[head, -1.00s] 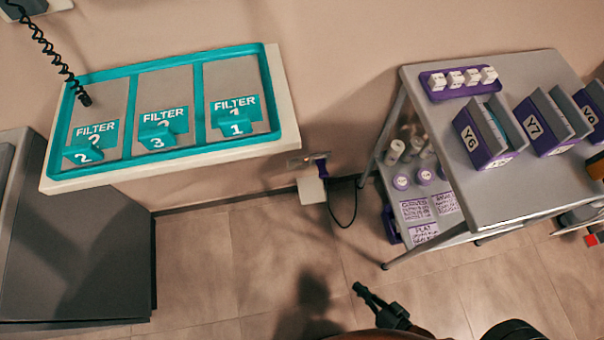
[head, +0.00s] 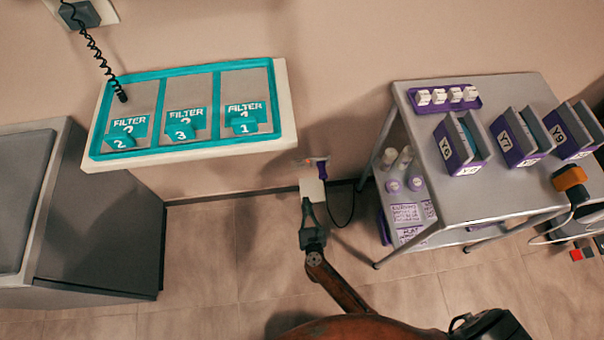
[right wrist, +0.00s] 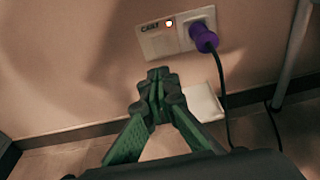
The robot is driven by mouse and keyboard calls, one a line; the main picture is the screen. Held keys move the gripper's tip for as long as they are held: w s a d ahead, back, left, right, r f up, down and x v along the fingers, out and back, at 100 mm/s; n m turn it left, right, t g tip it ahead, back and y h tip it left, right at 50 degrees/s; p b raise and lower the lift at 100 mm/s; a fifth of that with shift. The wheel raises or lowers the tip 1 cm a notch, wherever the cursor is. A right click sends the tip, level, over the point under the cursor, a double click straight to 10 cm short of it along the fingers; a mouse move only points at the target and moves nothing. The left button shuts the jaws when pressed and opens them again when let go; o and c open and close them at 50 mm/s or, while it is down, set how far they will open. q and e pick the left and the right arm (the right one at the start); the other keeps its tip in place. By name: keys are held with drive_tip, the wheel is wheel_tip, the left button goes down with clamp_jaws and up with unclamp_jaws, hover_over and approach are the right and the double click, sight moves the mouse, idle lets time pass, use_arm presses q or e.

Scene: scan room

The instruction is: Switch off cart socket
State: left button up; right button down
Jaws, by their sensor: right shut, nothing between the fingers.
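My left gripper is not in view.
A white box (right wrist: 206,103) is low on the wall below the socket, partly behind my fingers. A grey cart (head: 420,120) with purple binders stands to the right. A teal-edged filter shelf (head: 190,155) projects at the left, above a dark cabinet (head: 110,230).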

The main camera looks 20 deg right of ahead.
drive_tip(key=w, duration=0.1)
drive_tip(key=b, duration=0.3)
approach(301, 167)
drive_tip(key=w+f, duration=0.1)
drive_tip(key=f, duration=0.1)
drive_tip(key=w, duration=0.1)
drive_tip(key=w+d, duration=0.1)
drive_tip(key=w+r+b, duration=0.1)
drive_tip(key=w, duration=0.1)
drive_tip(key=shift+d, duration=0.2)
drive_tip(key=shift+w+d+r, duration=0.1)
drive_tip(key=shift+w+d, duration=0.05)
drive_tip(key=shift+w, duration=0.4)
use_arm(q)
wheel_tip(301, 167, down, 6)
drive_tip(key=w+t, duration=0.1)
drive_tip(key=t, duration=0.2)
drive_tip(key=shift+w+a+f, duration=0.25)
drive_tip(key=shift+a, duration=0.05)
